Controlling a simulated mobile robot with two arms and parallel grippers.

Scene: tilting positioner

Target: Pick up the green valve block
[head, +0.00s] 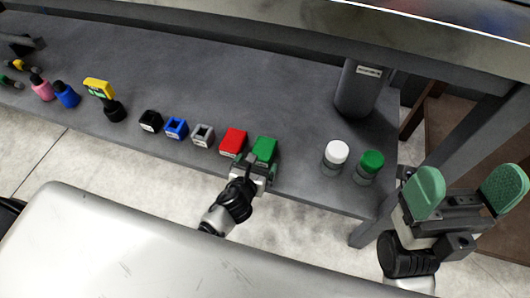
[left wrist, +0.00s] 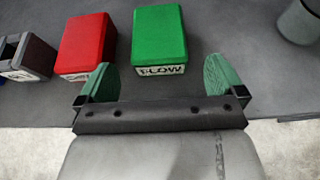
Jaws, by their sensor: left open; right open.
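The green valve block (head: 265,148) sits on the grey bench near its front edge, at the right end of a row of blocks. My right gripper (head: 467,190) is open and empty, off the right end of the bench.
A red block (left wrist: 86,43) stands close to the left of the green one. Grey (head: 203,134), blue (head: 176,127) and black (head: 151,121) blocks continue leftward. White-capped (head: 336,153) and green-capped (head: 370,163) jars stand to the right. A dark grey container (head: 358,90) stands behind them.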

